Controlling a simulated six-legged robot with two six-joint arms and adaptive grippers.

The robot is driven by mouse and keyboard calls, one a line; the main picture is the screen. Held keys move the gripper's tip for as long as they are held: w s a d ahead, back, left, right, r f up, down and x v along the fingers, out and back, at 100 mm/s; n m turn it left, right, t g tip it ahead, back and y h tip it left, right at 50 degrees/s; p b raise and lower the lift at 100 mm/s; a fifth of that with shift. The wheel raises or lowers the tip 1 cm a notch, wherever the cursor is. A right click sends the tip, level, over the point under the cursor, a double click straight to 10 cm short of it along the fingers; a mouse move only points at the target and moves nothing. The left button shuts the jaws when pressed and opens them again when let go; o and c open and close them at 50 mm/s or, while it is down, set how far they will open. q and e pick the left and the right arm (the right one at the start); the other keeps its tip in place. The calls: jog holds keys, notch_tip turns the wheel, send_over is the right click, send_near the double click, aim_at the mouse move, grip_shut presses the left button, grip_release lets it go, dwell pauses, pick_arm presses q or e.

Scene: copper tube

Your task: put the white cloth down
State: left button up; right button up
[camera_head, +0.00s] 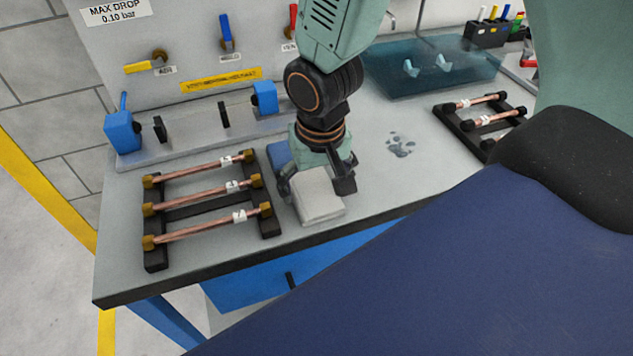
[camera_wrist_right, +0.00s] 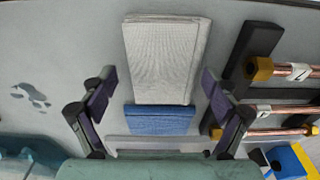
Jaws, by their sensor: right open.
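The white cloth (camera_head: 318,198) is a folded pad lying on the grey bench top, right of the left tube rack. It also shows in the right wrist view (camera_wrist_right: 166,58), flat on the bench. My right gripper (camera_head: 318,187) is over the cloth's back end with its fingers apart. In the wrist view the open fingers (camera_wrist_right: 162,88) stand on either side of the cloth, with a gap to each edge. A blue folded cloth (camera_wrist_right: 160,119) lies beside the white one, and part of it shows behind my gripper (camera_head: 279,155). My left gripper is not in view.
A black rack (camera_head: 155,255) with copper tubes stands close left of the cloth. Another tube rack (camera_head: 447,119) is at the right. A water tank (camera_head: 430,72) stands behind. Wet spots (camera_head: 400,145) mark the bench right of my gripper. The bench's front edge (camera_head: 250,255) is near.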

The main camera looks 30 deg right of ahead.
aim_at(319, 197)
jog(key=shift+a, duration=0.1)
jog(key=shift+r, duration=0.15)
notch_tip(319, 197, up, 12)
jog(key=s+p, duration=0.1)
jog(key=p, duration=0.3)
jog(key=shift+s, duration=0.25)
jog(key=shift+a, duration=0.15)
